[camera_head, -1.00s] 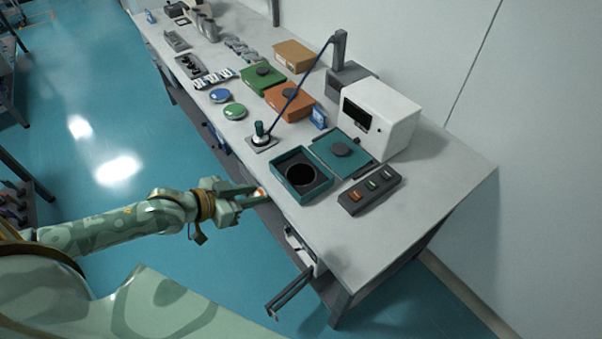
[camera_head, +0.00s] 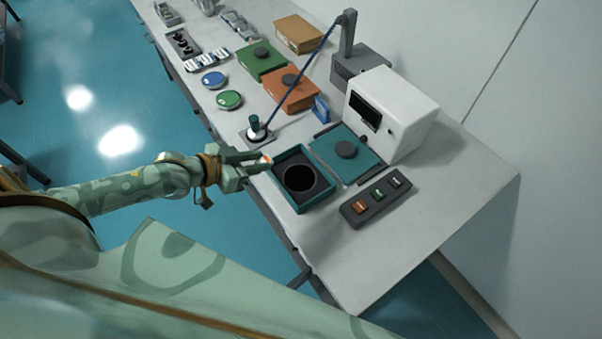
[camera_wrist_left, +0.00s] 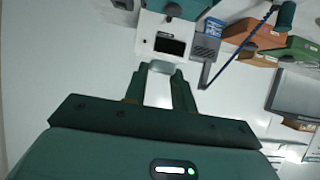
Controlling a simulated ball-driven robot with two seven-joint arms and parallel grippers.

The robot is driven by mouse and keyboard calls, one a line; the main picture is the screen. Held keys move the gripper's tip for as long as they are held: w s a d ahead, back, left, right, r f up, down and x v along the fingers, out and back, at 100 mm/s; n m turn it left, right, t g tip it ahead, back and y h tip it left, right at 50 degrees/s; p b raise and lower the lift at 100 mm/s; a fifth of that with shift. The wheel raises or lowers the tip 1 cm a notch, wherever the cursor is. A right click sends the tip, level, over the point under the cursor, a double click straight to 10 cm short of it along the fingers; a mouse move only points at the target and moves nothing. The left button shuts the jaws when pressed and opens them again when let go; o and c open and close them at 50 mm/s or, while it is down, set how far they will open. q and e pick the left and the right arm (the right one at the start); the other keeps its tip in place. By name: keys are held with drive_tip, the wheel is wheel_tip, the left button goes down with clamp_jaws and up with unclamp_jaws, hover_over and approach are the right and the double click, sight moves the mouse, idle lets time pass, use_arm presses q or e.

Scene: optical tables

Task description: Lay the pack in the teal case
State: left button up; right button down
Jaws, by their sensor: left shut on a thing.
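The teal case (camera_head: 284,190) stands open near the front edge of the table, with a dark round recess inside. Its inside looks empty. A teal lid (camera_head: 328,150) with a dark round knob lies just right of it. My left gripper (camera_head: 264,161) is shut on a small pale pack (camera_head: 267,158) with an orange part, just left of the case's rim. In the left wrist view the pack (camera_wrist_left: 158,92) shows pale between the fingers. Most of the pack is hidden by the fingers. My right gripper is not in view.
A soldering-iron-like tool (camera_head: 256,130) with a blue cord stands behind the case. A white box-shaped device (camera_head: 391,110) and a button panel (camera_head: 376,198) stand to the right. Green (camera_head: 262,62) and orange (camera_head: 292,88) lidded boxes lie farther back. The table's front right is clear.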

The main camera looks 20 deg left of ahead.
use_arm(q)
drive_tip(key=f, duration=0.1)
drive_tip(key=b, duration=1.4)
hover_over(307, 173)
drive_tip(key=s+a, duration=0.3)
drive_tip(key=s, duration=0.3)
wheel_tip(307, 173, down, 17)
drive_tip(key=shift+w+d+r, duration=0.1)
drive_tip(key=shift+w+d, duration=0.05)
drive_tip(key=shift+w+d+f+b, duration=0.1)
drive_tip(key=shift+w+f+b, duration=0.25)
drive_tip(key=shift+b, duration=0.1)
drive_tip(key=f, duration=0.1)
drive_tip(key=f+b, duration=0.2)
drive_tip(key=f, duration=0.1)
drive_tip(key=shift+w+d, duration=0.1)
drive_tip(key=shift+w, duration=0.25)
drive_tip(key=shift+r, duration=0.1)
